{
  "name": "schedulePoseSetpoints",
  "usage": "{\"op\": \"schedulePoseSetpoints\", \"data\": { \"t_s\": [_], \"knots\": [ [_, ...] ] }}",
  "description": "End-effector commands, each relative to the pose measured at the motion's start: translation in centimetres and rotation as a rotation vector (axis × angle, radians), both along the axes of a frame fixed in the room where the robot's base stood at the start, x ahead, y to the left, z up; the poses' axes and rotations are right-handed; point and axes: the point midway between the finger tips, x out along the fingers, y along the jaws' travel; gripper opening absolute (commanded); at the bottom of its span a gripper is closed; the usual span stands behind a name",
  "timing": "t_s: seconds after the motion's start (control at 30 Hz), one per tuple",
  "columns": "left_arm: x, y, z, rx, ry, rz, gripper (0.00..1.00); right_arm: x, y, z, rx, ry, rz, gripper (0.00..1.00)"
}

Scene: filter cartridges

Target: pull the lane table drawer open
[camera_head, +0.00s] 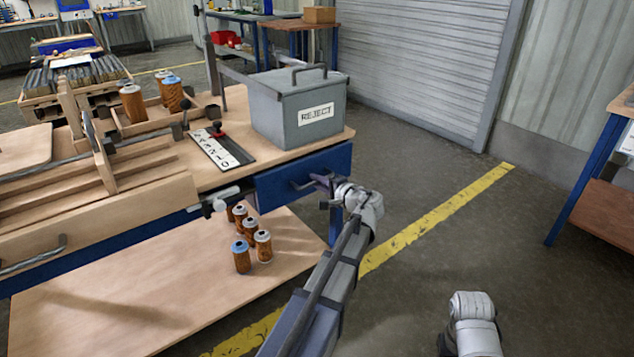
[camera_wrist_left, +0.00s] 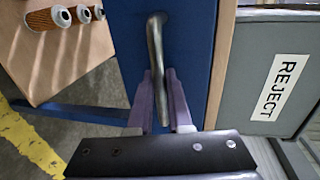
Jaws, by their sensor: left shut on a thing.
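The lane table drawer has a blue front (camera_head: 328,168) under the right end of the wooden lane table (camera_head: 205,175). I see no clear gap between the drawer front and the table edge. A grey bar handle stands out from the front; the left wrist view shows the handle (camera_wrist_left: 155,38) and the blue front (camera_wrist_left: 195,45). My left gripper (camera_head: 315,184) is at the handle. In the left wrist view its two purple fingers (camera_wrist_left: 160,85) are shut on the handle, one on each side. A pale link of my right arm shows at the lower right; its gripper is not seen.
A grey REJECT bin (camera_head: 298,108) stands on the table above the drawer. Several orange cartridges (camera_head: 263,246) stand on the lower shelf (camera_head: 150,290), left of my left arm. Open floor with a yellow line (camera_head: 440,220) lies to the right.

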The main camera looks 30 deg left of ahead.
Motion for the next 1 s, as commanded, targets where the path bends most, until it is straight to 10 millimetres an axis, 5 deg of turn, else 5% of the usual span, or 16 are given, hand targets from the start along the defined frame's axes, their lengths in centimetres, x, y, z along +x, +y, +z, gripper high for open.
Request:
{"op": "schedulePoseSetpoints", "data": {
  "t_s": [0.27,0.7,1.0],
  "knots": [
    [-1.8,-4.0,0.0,-0.001,0.001,-0.004,0.00,0.0,0.0,0.0,0.000,0.000,0.000,0.50],
    [-5.9,-14.0,-0.1,-0.002,0.000,-0.004,0.00,0.0,0.0,0.0,0.000,0.000,0.000,0.50],
    [-7.7,-18.4,-0.1,-0.002,0.001,-0.001,0.00,0.0,0.0,0.0,0.000,0.000,0.000,0.50]
  ]
}}
